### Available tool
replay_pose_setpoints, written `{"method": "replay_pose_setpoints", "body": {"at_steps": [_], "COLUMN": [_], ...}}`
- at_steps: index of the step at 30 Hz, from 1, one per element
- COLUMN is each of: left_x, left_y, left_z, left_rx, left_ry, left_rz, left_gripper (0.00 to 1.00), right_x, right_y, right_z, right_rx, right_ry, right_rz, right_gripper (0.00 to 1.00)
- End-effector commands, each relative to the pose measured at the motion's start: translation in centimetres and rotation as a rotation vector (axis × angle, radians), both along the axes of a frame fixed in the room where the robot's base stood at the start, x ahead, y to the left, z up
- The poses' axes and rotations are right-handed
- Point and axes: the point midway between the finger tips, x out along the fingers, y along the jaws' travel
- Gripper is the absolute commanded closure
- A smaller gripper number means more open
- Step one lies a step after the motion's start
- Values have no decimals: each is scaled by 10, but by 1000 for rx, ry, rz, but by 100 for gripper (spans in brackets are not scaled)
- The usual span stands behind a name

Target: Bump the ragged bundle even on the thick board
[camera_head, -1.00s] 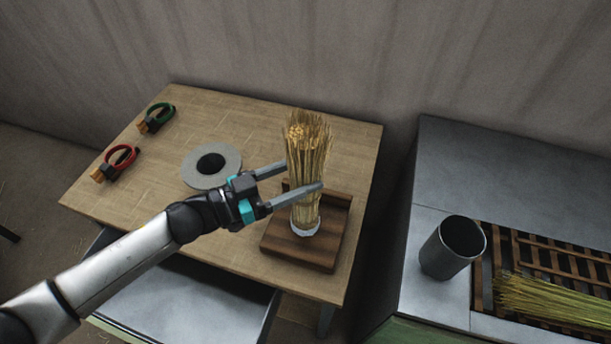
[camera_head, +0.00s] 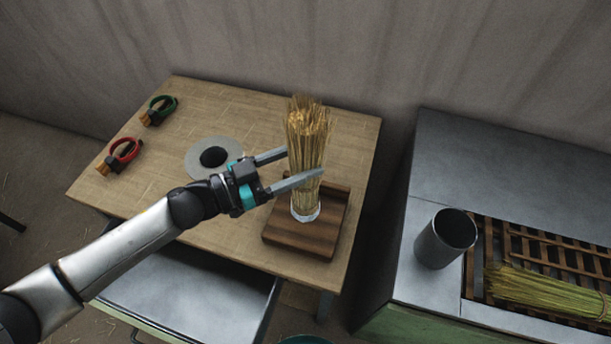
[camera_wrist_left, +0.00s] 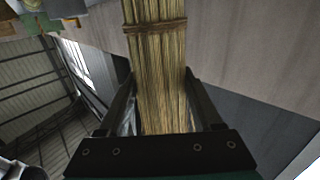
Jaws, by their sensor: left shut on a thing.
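The straw bundle (camera_head: 307,135) stands upright with a ragged top and a pale band near its foot. My left gripper (camera_head: 298,168) is shut on its middle, one finger on each side. In the left wrist view the bundle (camera_wrist_left: 160,75) runs between the fingers, with a brown tie around it. The thick board (camera_head: 290,235) is dark brown wood with a raised edge at the back and right. The bundle's foot is over the board; I cannot tell whether it touches. My right gripper is not in view.
A grey disc with a dark hole (camera_head: 232,152) lies left of the bundle. Red (camera_head: 124,151) and green (camera_head: 164,104) ringed tools lie at the table's left.

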Motion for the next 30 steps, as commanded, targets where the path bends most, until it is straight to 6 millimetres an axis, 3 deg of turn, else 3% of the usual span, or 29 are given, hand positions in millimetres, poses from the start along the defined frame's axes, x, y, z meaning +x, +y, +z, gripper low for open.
{"method": "replay_pose_setpoints", "body": {"at_steps": [30], "left_x": [0], "left_y": [0], "left_z": [-53], "left_rx": [-1], "left_ry": [0], "left_rz": [0], "left_gripper": [74], "right_x": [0], "right_y": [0], "right_z": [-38], "right_rx": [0], "right_ry": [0], "right_rz": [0], "right_gripper": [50]}}
